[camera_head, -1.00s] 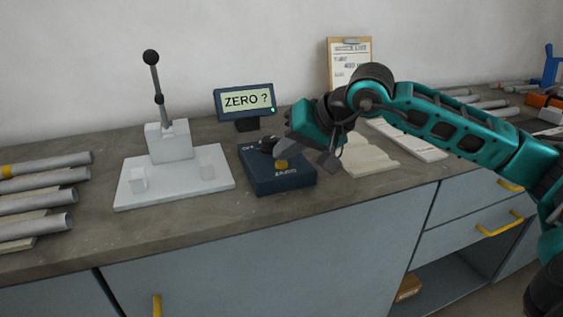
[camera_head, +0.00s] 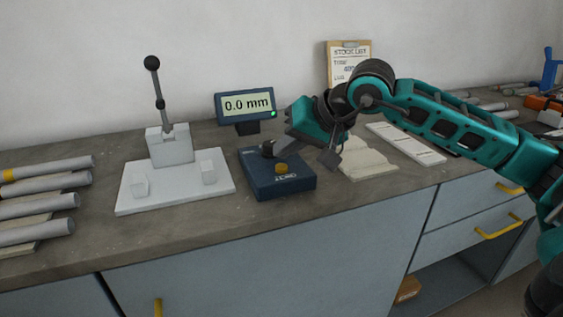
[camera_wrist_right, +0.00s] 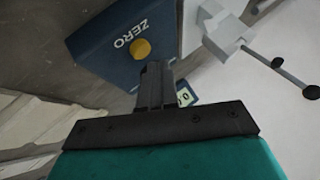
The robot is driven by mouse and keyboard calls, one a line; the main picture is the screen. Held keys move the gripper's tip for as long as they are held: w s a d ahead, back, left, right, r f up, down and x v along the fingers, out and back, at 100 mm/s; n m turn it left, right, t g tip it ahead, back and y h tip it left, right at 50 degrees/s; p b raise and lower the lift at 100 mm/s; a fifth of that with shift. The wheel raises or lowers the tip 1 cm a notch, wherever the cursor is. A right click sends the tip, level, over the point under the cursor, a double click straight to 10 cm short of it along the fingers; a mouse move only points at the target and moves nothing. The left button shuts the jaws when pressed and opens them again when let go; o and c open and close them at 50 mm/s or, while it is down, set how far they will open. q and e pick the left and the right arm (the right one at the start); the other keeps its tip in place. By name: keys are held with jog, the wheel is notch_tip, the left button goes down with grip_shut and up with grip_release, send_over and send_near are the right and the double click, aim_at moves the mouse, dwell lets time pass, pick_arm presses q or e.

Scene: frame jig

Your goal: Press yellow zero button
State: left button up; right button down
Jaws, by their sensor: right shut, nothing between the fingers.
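The yellow zero button (camera_head: 281,168) sits on top of a dark blue box (camera_head: 285,188) marked ZERO on the counter. In the right wrist view the button (camera_wrist_right: 141,48) is fully visible beside the fingertips. My right gripper (camera_head: 268,148) is shut and empty, just behind and above the button, apart from it in the head view. Its closed fingers also show in the right wrist view (camera_wrist_right: 154,72). The display (camera_head: 246,105) behind the box reads "0.0 mm" with a green light. My left gripper is not in view.
A white jig with an upright black-knobbed lever (camera_head: 172,180) stands left of the box. Several grey tubes (camera_head: 40,200) lie at the far left. A clipboard (camera_head: 348,62) leans on the wall. Pale cloth-like material (camera_head: 368,160) lies under my right arm.

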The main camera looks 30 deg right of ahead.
aim_at(287, 167)
jog(key=shift+r+p, duration=1.85)
jog(key=shift+r, duration=0.65)
